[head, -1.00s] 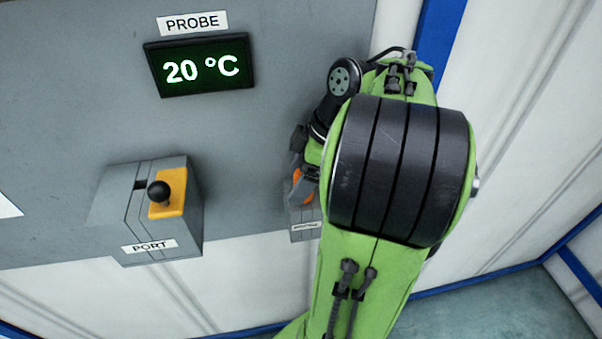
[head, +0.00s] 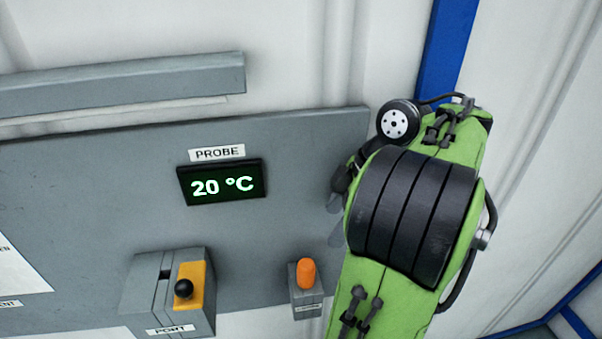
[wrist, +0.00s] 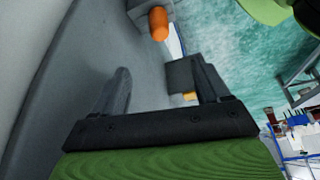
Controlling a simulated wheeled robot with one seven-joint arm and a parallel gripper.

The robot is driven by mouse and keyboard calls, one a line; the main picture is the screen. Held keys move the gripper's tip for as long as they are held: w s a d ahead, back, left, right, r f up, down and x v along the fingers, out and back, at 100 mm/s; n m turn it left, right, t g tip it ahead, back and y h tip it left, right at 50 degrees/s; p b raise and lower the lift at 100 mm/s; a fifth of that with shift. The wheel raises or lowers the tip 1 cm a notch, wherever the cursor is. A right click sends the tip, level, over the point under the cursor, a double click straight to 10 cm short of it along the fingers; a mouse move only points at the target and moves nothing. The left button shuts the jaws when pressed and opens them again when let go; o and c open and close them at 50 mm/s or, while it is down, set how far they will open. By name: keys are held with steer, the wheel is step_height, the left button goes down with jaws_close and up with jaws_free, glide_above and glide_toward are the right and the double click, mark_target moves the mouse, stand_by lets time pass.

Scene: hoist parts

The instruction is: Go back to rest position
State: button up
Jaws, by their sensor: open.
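My gripper (head: 336,220) is open and empty, in front of the grey panel (head: 90,210) in the head view. My green arm hides part of it. In the wrist view its two dark fingers (wrist: 160,92) stand apart with nothing between them. An orange-topped piece (head: 306,272) sits upright in a small grey holder (head: 305,297) below my gripper, apart from it. The orange piece also shows at the top of the wrist view (wrist: 158,24).
The PROBE display (head: 222,182) reads 20 °C. The PORT box (head: 170,290) with a yellow plate and black knob (head: 183,288) is at lower left. A grey rail (head: 120,82) runs above the panel. A blue post (head: 440,50) stands behind my arm.

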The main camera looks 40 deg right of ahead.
steer(key=shift+w+a+f, duration=0.1)
steer(key=shift+f, duration=0.05)
steer(key=w+a+f+m+t+b, duration=0.1)
steer(key=w+a+m+b, duration=0.1)
steer(key=a, duration=0.6)
steer(key=w+a+f+m+b, duration=0.1)
steer(key=w+a+m, duration=0.15)
steer(key=a, duration=0.55)
steer(key=s+a+f+m+t+h+b, duration=0.1)
steer(key=s+a+f+m+h+b, duration=0.1)
steer(key=s+f, duration=0.4)
steer(key=s+a+m+h, duration=0.1)
steer(key=a+m, duration=0.1)
steer(key=shift+s+a+f, duration=0.15)
steer(key=shift+a+f, duration=0.1)
steer(key=shift+a, duration=0.1)
steer(key=shift+d, duration=0.1)
